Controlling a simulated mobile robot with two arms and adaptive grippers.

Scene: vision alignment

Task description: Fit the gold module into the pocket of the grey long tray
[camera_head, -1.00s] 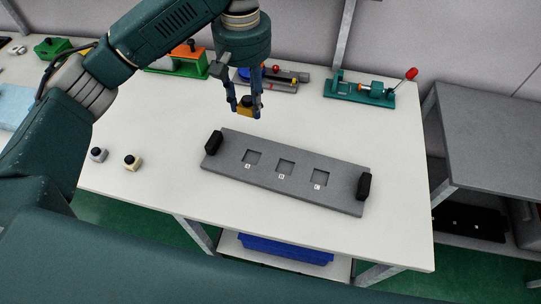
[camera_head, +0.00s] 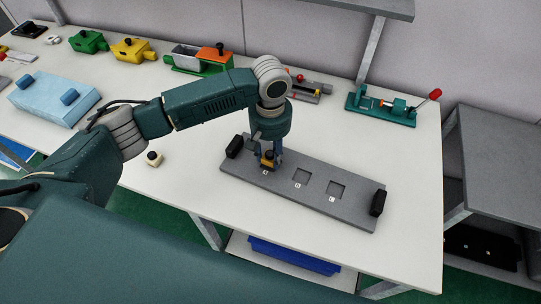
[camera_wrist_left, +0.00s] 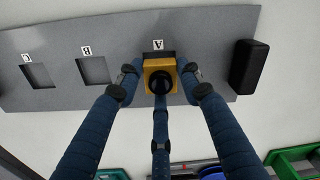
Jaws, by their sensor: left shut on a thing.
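The grey long tray (camera_head: 320,198) lies on the white table, with black handles at both ends and three square pockets in a row. My left gripper (camera_head: 268,163) is shut on the gold module (camera_head: 267,161), which has a black knob, over the leftmost pocket. In the left wrist view the gold module (camera_wrist_left: 159,78) is between the fingers of my left gripper (camera_wrist_left: 160,84), at the pocket labelled A. A dark strip of that pocket shows between module and label. Whether the module is above the pocket or partly in it I cannot tell. Pockets B (camera_wrist_left: 94,71) and C (camera_wrist_left: 38,75) are empty.
A beige module (camera_head: 153,160) with a black knob stands left of the tray. A light blue block (camera_head: 52,98), green and yellow fixtures and a teal clamp (camera_head: 381,109) stand farther back. The table right of the tray is clear.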

